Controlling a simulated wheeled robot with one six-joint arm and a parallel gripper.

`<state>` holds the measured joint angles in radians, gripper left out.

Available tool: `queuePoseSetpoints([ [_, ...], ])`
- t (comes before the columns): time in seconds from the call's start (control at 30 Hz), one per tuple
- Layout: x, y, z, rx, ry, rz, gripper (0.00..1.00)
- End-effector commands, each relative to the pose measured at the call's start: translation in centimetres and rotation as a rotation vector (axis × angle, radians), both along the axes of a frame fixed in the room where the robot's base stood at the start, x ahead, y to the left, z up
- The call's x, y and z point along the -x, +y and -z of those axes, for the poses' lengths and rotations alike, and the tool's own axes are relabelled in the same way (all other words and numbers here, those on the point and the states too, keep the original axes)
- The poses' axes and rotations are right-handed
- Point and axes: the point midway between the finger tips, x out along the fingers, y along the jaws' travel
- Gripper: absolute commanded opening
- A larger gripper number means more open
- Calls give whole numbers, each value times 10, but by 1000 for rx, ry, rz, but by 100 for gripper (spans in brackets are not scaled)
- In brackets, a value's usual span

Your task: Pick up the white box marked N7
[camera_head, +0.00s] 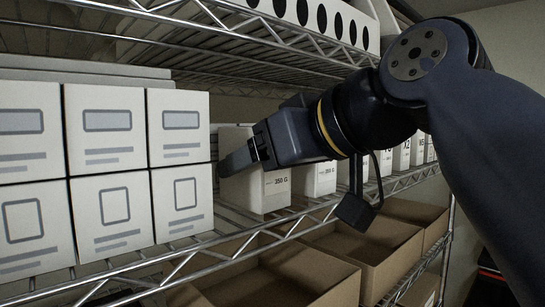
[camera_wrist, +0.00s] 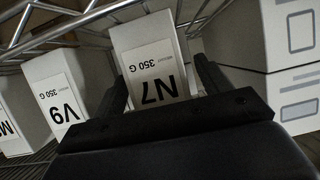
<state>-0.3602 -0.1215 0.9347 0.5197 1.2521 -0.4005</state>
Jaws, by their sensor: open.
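The white box marked N7 (camera_wrist: 150,52) stands on the wire shelf and fills the middle of the wrist view, its label upside down there. My gripper (camera_wrist: 163,80) is open, with one finger on each side of the N7 box; I cannot tell whether the fingers touch it. In the head view, my gripper (camera_head: 238,158) reaches in from the right at the same box (camera_head: 268,190), whose "350 G" label edge shows. The gripper hides the upper part of the box and its N7 mark in that view.
A white box marked V9 (camera_wrist: 58,95) stands beside N7, with more labelled boxes along the row. Stacked white cartons (camera_head: 105,130) stand close on the other side. Open cardboard bins (camera_head: 290,275) sit below, and a wire shelf (camera_head: 250,30) runs overhead.

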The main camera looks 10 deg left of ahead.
Motion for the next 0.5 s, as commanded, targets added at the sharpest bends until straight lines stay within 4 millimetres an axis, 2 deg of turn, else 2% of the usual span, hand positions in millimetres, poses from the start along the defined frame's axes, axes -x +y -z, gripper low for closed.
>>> queuePoseSetpoints([
  [0.13,-9,12,5,1,1,-2,73],
  [0.4,-11,13,7,-1,-1,1,73],
  [0.5,-11,13,7,0,-2,1,65],
])
